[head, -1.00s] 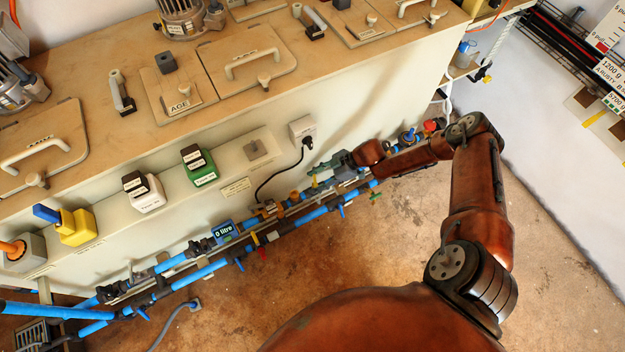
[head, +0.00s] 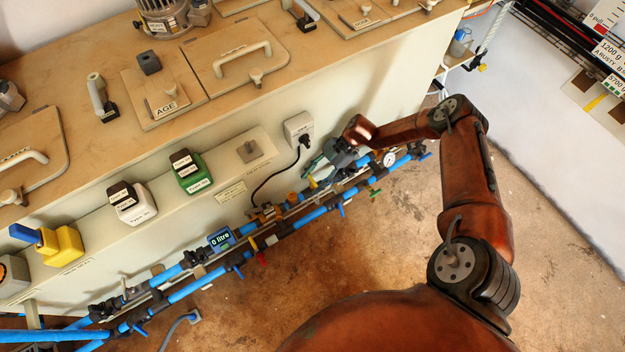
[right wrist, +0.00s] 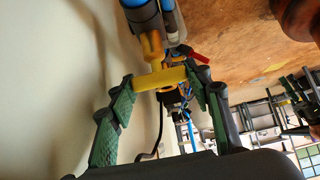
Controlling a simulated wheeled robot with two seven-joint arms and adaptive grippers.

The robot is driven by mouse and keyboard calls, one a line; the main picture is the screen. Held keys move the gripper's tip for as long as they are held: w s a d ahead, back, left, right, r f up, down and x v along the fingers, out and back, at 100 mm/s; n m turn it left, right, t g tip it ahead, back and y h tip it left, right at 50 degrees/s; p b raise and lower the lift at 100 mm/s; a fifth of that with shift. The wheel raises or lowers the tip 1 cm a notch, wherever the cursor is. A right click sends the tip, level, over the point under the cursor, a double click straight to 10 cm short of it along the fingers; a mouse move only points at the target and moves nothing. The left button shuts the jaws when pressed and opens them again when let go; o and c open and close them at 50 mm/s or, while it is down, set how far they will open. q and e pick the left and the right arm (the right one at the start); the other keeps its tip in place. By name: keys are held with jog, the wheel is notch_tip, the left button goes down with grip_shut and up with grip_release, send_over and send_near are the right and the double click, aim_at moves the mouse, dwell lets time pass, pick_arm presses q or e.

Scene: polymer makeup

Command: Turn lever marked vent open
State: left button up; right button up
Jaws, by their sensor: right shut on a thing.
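A yellow lever (right wrist: 160,78) on the pipework lies between the green fingers of my right gripper (right wrist: 160,90) in the right wrist view. The fingers are shut on it, one on each side. In the head view the right gripper (head: 320,167) is at the upper pipe, below the wall socket, and a bit of the yellow lever (head: 312,182) shows beside its tip. No vent marking is readable on this lever. My left gripper is out of view.
Blue pipes (head: 195,284) run along the bench front with several valves, including a red lever (head: 262,259). A blue meter (head: 220,239) reads 0 litre. A black cable (head: 268,183) hangs from the socket (head: 298,126) near the gripper. A pressure gauge (head: 389,158) sits to its right.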

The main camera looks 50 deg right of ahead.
jog(key=shift+a, duration=0.1)
jog(key=o, duration=1.2)
